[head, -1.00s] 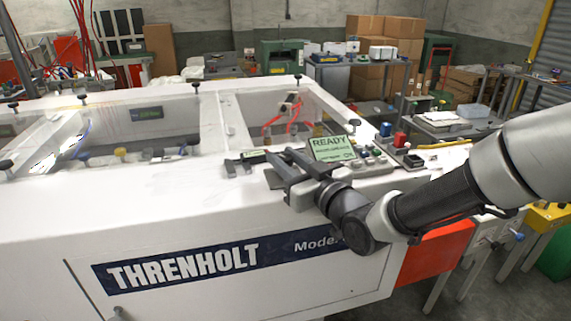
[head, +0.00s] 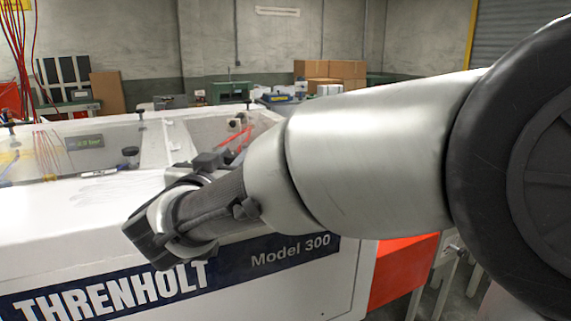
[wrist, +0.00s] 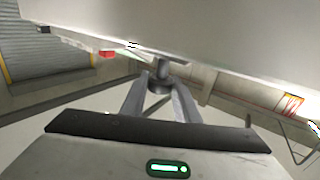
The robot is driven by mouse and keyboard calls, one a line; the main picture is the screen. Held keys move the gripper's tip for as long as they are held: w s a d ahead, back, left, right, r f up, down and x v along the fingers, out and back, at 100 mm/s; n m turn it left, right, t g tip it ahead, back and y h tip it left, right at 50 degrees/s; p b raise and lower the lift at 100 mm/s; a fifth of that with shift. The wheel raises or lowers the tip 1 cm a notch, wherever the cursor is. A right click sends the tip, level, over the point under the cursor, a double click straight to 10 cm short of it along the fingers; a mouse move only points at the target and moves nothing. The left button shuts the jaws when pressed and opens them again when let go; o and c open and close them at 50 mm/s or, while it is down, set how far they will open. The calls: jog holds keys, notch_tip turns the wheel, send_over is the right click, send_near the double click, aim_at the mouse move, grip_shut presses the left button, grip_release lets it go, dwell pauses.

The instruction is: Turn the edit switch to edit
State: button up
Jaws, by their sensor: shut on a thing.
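In the wrist view, the two grey fingers of my gripper (wrist: 160,93) are closed around a small dark grey knob (wrist: 160,74). The knob stands out from the white surface of the machine (wrist: 220,30), which fills the top of this view. I see no label on the knob, so I cannot tell which way it is turned. In the head view my forearm and wrist cross the machine (head: 80,240), and the fingertips and the control panel are hidden behind them.
A small red part (wrist: 108,53) sticks out of the same surface near the knob. In the head view a green pressure readout (head: 85,142) shows behind a clear guard. A black knob (head: 130,151) is left of my arm. Boxes (head: 330,70) stand far behind.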

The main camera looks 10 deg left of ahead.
jog(key=m+h+p, duration=0.1)
jog(key=h, duration=0.1)
jog(key=m+h, duration=0.2)
jog(key=h, duration=0.1)
jog(key=shift+a+r+g+p, duration=0.1)
jog(key=shift+a+g+p, duration=0.1)
jog(key=shift+g+p, duration=0.2)
jog(key=shift+d+m+g+h+p, duration=0.1)
jog(key=shift+m+g+h+p, duration=0.5)
jog(key=shift+m+h, duration=0.55)
jog(key=shift+d+h, duration=0.1)
jog(key=shift+h, duration=0.35)
jog(key=o, duration=1.1)
jog(key=shift+w, duration=0.15)
jog(key=p+v, duration=0.1)
jog(key=v, duration=1.6)
jog(key=shift+s+r, duration=0.15)
jog(key=shift+s, duration=0.05)
jog(key=shift+a, duration=0.2)
jog(key=shift+c, duration=0.2)
